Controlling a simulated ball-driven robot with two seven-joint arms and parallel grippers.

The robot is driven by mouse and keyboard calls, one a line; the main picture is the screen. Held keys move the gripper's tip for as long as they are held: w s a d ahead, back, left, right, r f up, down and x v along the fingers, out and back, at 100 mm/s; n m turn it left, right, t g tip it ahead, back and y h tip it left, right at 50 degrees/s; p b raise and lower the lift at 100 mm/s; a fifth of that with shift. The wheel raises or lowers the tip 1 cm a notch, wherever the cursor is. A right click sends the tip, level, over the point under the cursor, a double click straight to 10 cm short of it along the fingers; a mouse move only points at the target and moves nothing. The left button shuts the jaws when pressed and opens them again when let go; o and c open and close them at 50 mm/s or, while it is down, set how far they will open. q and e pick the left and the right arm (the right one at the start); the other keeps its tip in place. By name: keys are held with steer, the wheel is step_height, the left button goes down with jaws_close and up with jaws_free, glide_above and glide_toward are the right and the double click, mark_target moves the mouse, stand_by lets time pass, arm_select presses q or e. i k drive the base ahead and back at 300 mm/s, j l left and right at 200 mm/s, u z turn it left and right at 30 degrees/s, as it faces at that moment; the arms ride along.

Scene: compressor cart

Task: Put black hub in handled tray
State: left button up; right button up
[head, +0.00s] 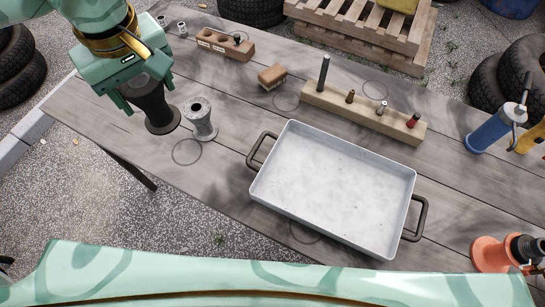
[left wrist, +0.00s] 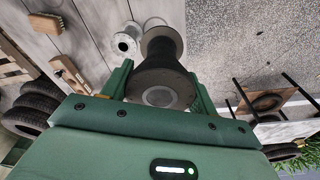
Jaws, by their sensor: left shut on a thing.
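The black hub (head: 156,106) is a dark spool shape with a wide flange at its lower end. My left gripper (head: 145,88) is shut on its upper part, at the left of the table. In the left wrist view the hub (left wrist: 162,75) sits between the two green fingers (left wrist: 158,88). I cannot tell whether its flange touches the table. The handled tray (head: 335,185) is a pale, empty metal tray with a dark handle at each end, right of the hub. My right gripper is not in view.
A grey hub (head: 200,120) stands close beside the black hub, on the tray side. A wooden block with several pegs (head: 355,112) lies behind the tray. A brush (head: 272,76) and a holed wooden block (head: 226,44) are farther back. A blue tool (head: 490,130) stands right.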

mark_target(333, 186)
steer(key=i+j+z, duration=0.2)
steer(key=j, duration=0.55)
steer(key=k+z, duration=0.1)
steer(key=z, duration=1.55)
